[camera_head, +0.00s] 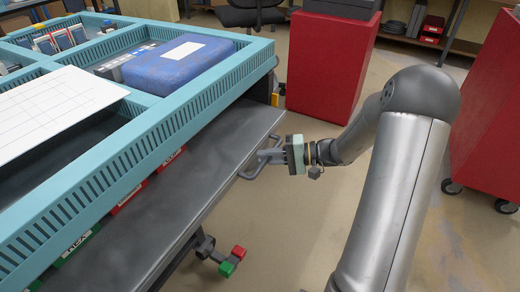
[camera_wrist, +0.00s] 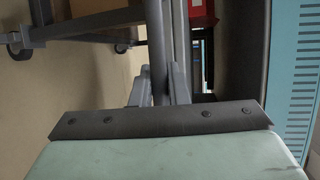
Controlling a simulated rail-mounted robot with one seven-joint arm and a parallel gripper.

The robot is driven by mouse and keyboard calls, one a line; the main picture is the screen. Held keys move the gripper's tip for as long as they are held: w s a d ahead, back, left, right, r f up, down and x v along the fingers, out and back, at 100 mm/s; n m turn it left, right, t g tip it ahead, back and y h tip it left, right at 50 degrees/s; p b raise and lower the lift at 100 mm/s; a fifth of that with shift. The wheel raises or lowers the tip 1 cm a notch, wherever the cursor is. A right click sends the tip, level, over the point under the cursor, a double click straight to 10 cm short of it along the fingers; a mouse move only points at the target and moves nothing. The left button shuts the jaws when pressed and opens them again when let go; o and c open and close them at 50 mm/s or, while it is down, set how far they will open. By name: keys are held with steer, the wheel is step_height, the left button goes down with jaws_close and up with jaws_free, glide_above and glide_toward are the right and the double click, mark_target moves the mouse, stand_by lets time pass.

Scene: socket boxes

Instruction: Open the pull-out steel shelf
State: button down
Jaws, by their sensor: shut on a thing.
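The pull-out steel shelf (camera_head: 190,180) is a dark grey flat surface. It sticks out from under the teal slotted frame in the head view. A grey bar handle (camera_head: 250,172) is on its front edge. My gripper (camera_head: 279,156) is at this handle, with its fingers shut around the bar. In the wrist view the gripper fingers (camera_wrist: 158,88) close on the handle bar (camera_wrist: 156,45), which runs up the picture. The shelf's edge (camera_wrist: 235,50) is at the right there. The exact finger contact is partly hidden.
The teal frame (camera_head: 130,150) holds a blue case (camera_head: 175,68) and a white board (camera_head: 50,105). Red and green boxes (camera_head: 130,198) stand beneath it, behind the shelf. A red cabinet (camera_head: 325,65) stands behind my gripper, another (camera_head: 490,130) at the right. Open floor lies in front of the shelf.

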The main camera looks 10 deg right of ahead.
steer(key=s+d+p, duration=0.1)
steer(key=s+d, duration=1.7)
steer(key=d, duration=0.2)
steer(key=c, duration=1.4)
jaws_free()
steer(key=shift+a, duration=0.1)
steer(key=p+v, duration=0.3)
steer(key=v, duration=1.4)
steer(key=shift+d, duration=0.2)
steer(key=shift+s+r, duration=0.1)
steer(key=shift+s, duration=0.05)
